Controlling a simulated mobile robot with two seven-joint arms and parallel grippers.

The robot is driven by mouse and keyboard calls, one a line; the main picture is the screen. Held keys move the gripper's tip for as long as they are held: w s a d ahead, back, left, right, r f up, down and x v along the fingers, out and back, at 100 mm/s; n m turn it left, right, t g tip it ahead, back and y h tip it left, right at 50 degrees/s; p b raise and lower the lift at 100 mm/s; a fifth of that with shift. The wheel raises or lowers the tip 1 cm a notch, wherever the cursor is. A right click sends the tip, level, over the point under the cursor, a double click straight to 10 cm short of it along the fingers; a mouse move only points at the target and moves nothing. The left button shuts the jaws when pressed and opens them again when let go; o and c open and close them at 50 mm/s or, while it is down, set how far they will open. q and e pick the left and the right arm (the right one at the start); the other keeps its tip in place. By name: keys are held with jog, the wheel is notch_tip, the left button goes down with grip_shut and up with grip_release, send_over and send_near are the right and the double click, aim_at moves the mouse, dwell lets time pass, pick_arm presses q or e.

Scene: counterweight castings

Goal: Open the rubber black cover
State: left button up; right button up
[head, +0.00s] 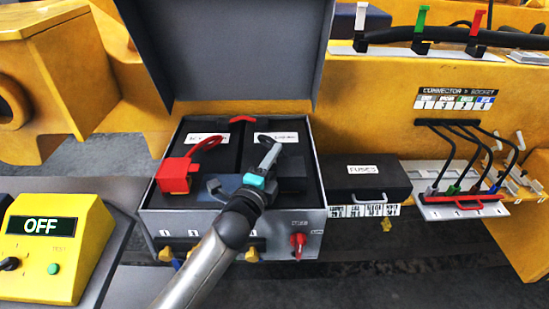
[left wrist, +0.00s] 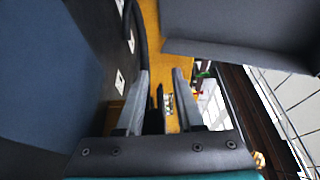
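The black rubber cover (head: 291,174) looks like a dark block on the right side of the battery, inside the open grey box (head: 318,222). My left gripper (head: 270,155) is just left of it and partly hides it. In the left wrist view, the two fingers of my left gripper (left wrist: 160,95) stand apart. A narrow dark piece shows between or beyond them, and I cannot tell whether they touch it. My right gripper is not in view.
A red cover (head: 174,176) with a red strap sits at the battery's left. The box's grey lid (head: 235,50) stands raised behind. A black fuse box (head: 366,178) is close on the right. A yellow control unit (head: 55,245) reading OFF stands at left.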

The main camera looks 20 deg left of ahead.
pick_arm(q)
jog(key=shift+c, duration=0.2)
grip_shut()
dwell(1.3)
